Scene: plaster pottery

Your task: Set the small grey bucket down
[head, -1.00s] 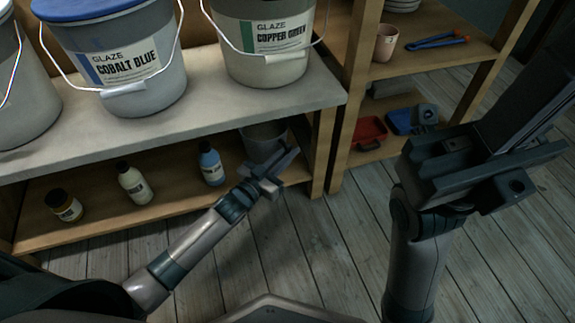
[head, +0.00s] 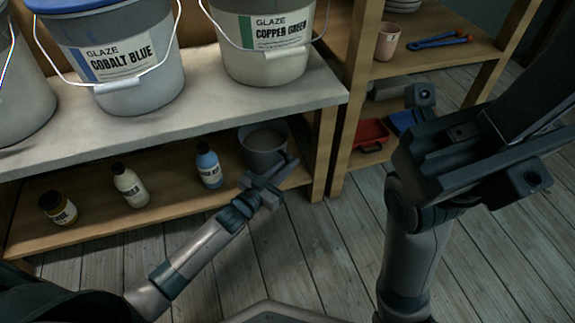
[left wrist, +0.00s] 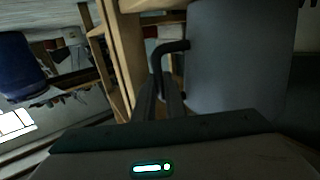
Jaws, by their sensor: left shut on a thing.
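The small grey bucket (head: 258,158) is at the right end of the lower shelf, its open top facing up and its inside showing in the head view. My left gripper (head: 277,172) is in front of it, shut on its handle. In the left wrist view the bucket's grey wall (left wrist: 232,60) fills the upper right, and its dark curved handle (left wrist: 158,62) runs down to the fingers (left wrist: 160,100). The gripper hides part of the bucket's base, so I cannot tell whether it touches the shelf. My right gripper (head: 475,150) is at the right, away from the bucket; its opening is unclear.
Several small bottles, including a blue one (head: 208,166), stand left of the bucket on the lower shelf (head: 100,217). The upper shelf (head: 215,112) with large glaze buckets overhangs it. A wooden post (head: 322,150) stands close on the right.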

